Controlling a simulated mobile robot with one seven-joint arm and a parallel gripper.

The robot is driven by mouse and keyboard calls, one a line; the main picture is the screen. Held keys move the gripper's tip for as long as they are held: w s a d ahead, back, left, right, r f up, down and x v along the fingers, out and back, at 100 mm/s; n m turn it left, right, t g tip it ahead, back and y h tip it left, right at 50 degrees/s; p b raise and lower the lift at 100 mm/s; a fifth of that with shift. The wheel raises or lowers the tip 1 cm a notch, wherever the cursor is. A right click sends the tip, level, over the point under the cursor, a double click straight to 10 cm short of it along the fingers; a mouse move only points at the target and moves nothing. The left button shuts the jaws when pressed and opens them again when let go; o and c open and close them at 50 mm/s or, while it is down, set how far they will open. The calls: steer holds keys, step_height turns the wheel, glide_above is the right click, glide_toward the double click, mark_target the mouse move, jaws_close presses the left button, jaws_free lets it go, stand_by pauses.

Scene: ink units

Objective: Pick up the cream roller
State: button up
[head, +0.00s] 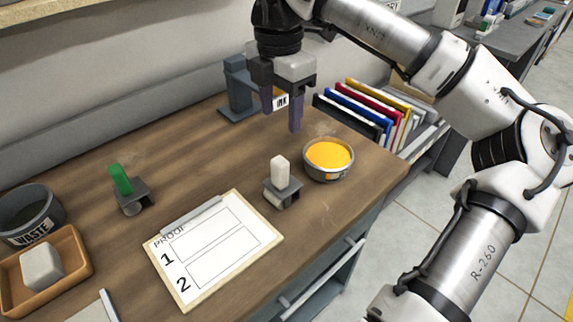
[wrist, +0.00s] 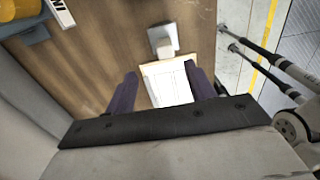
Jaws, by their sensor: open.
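The cream roller (head: 280,168) stands with its pale block-like handle up in a small grey holder (head: 270,189) on the wooden bench, left of the ink bowl. A pale block on a grey base, apparently the cream roller (wrist: 158,34), shows beyond my fingers in the wrist view. My gripper (head: 281,118) is open and empty, above the bench and behind the roller in the head view, clear of it. In the wrist view my gripper (wrist: 161,88) has its dark fingers spread wide, with the white proof sheet (wrist: 168,84) showing between them.
A bowl of yellow ink (head: 329,157) stands close right of the roller. A green roller (head: 120,179) stands further left. The proof board (head: 215,245) lies in front. A waste pot (head: 30,212), tray (head: 70,284), grey stand (head: 238,88) and upright folders (head: 365,112) are around the bench.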

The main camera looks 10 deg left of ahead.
mark_target(282, 159)
steer(key=f, duration=0.2)
steer(key=f+p, duration=0.1)
steer(key=f, duration=0.4)
steer(key=shift+s+f, duration=0.25)
steer(key=shift+f, duration=0.1)
steer(key=f, duration=0.1)
steer(key=f+p, duration=0.2)
steer(key=f, duration=0.1)
steer(key=shift+s+d+f, duration=0.1)
steer(key=shift+s+d, duration=0.1)
steer(key=shift+s, duration=0.1)
steer(key=shift+f+p, duration=0.3)
steer(key=shift+f, duration=0.3)
steer(key=c, duration=1.1)
steer(key=shift+o, duration=0.2)
steer(key=shift+w, duration=0.1)
steer(key=shift+r, duration=0.1)
step_height(282, 159, up, 20)
steer(key=b, duration=0.3)
steer(key=shift+b, duration=0.35)
